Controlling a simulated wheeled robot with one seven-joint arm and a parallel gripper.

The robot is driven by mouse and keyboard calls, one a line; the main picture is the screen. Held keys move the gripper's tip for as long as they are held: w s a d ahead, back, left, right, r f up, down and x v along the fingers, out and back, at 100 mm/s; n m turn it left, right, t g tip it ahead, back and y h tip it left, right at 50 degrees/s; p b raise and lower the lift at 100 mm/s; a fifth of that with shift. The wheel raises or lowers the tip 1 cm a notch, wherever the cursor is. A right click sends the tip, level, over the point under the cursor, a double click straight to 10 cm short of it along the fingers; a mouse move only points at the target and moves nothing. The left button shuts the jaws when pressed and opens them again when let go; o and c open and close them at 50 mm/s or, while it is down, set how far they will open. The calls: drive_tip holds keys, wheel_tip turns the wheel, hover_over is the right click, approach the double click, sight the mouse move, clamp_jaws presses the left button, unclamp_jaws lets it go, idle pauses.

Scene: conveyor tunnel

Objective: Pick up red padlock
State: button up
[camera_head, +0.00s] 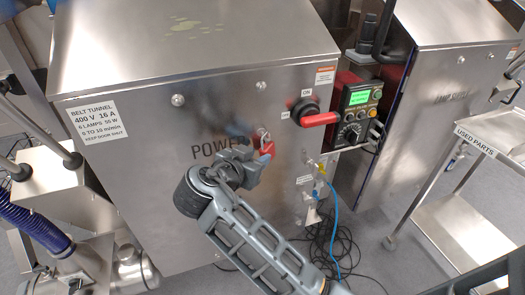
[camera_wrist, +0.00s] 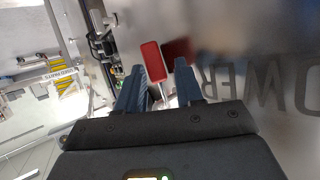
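The red padlock (camera_head: 267,148) hangs at the front steel panel of the large cabinet, just right of the POWER lettering. My gripper (camera_head: 258,157) is right at it and partly covers the lettering. In the wrist view the padlock's red body (camera_wrist: 152,62) shows at the fingertips, with its metal shackle running down between the fingers. The two blue-grey fingers of my gripper (camera_wrist: 160,72) stand apart, one on each side of the padlock. A gap shows to the right finger; contact with the left finger cannot be told.
A red rotary handle (camera_head: 318,119) and a control box (camera_head: 356,112) with a green display sit up and right of the padlock. Cables (camera_head: 335,240) hang and coil below. A steel trolley (camera_head: 465,225) stands at the right. The steel panel (camera_wrist: 240,50) lies close beside the fingers and mirrors the padlock.

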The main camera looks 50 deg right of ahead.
drive_tip(key=shift+w+d+f, duration=0.1)
drive_tip(key=shift+d+f, duration=0.15)
drive_tip(key=shift+d, duration=0.2)
clamp_jaws()
drive_tip(key=shift+r, duration=0.1)
drive_tip(key=shift+r, duration=0.5)
drive_tip(key=shift+a+r, duration=0.1)
drive_tip(key=shift+r, duration=0.15)
drive_tip(key=s+a+b, duration=0.1)
drive_tip(key=s+a, duration=0.9)
drive_tip(key=s, duration=0.5)
drive_tip(key=shift+b, duration=0.35)
drive_tip(key=shift+f, duration=0.1)
